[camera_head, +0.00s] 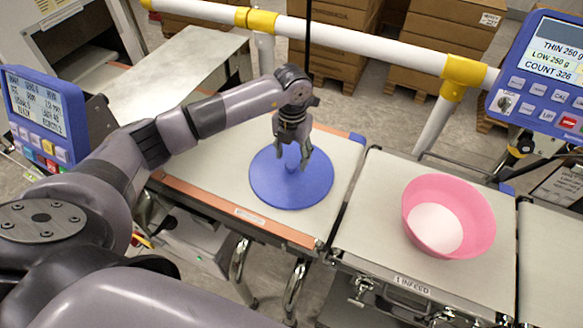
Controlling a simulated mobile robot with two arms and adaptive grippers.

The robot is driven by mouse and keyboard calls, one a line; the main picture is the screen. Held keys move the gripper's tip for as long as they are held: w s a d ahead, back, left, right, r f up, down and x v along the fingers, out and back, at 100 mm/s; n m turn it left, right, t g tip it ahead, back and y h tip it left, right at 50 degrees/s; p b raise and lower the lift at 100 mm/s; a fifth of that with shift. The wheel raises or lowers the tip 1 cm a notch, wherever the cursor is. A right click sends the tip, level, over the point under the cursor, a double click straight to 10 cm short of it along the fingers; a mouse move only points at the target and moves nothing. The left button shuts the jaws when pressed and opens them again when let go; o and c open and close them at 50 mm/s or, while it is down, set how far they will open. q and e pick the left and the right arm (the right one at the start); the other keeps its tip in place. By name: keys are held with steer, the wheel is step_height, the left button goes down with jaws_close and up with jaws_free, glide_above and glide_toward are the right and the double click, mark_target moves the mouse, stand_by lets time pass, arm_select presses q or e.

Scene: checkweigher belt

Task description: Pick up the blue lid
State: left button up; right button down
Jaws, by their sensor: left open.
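The blue lid (308,190) is a flat round disc with a small knob near its middle. It lies on the pale belt section at the centre. My left gripper (292,163) points down over the lid's knob, with its fingers apart on either side of it. I cannot tell whether the fingers touch the knob. The left arm comes in from the left and bends down at the wrist. My right gripper is not in view.
A white rail (350,38) with yellow joints runs behind the belts. Blue control panels (548,80) stand at both sides.

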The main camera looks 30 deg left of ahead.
mark_target(292, 164)
arm_select(q)
steer(key=shift+s+f+p, duration=0.15)
steer(key=shift+f+p, duration=0.4)
steer(key=shift+f, duration=1.4)
steer(key=shift+c, duration=0.3)
jaws_close()
